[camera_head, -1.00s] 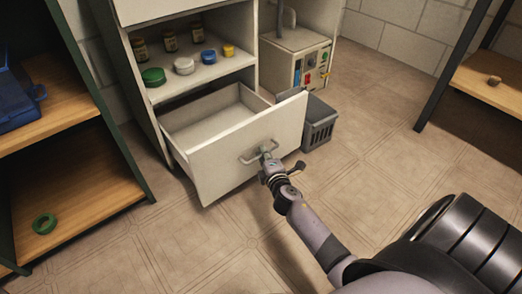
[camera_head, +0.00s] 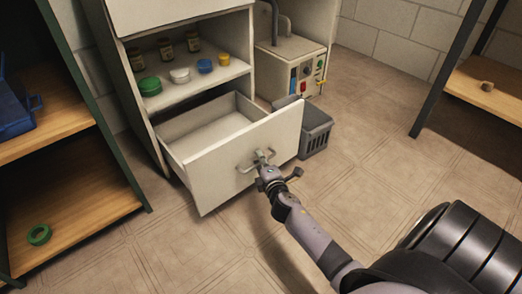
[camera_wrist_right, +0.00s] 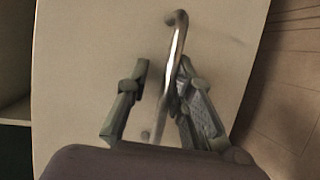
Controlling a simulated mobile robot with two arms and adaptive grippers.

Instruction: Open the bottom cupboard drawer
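The bottom cupboard drawer (camera_head: 232,147) is pulled well out of the white cupboard in the head view. Its inside looks empty. Its metal bar handle (camera_head: 245,168) is on the front panel. My right gripper (camera_head: 264,170) is at the handle. In the right wrist view, the fingers of the right gripper (camera_wrist_right: 164,72) stand apart with the handle (camera_wrist_right: 177,45) between them. The left finger has a clear gap to the bar. The right finger is close beside the bar; I cannot tell whether it touches. My left gripper is not in view.
The shelf above the drawer (camera_head: 205,82) holds jars and coloured lids. A grey basket (camera_head: 316,140) stands right behind the drawer's right end. A wooden shelf unit (camera_head: 75,200) is at left, another (camera_head: 490,102) at right. Open floor (camera_head: 190,245) lies in front.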

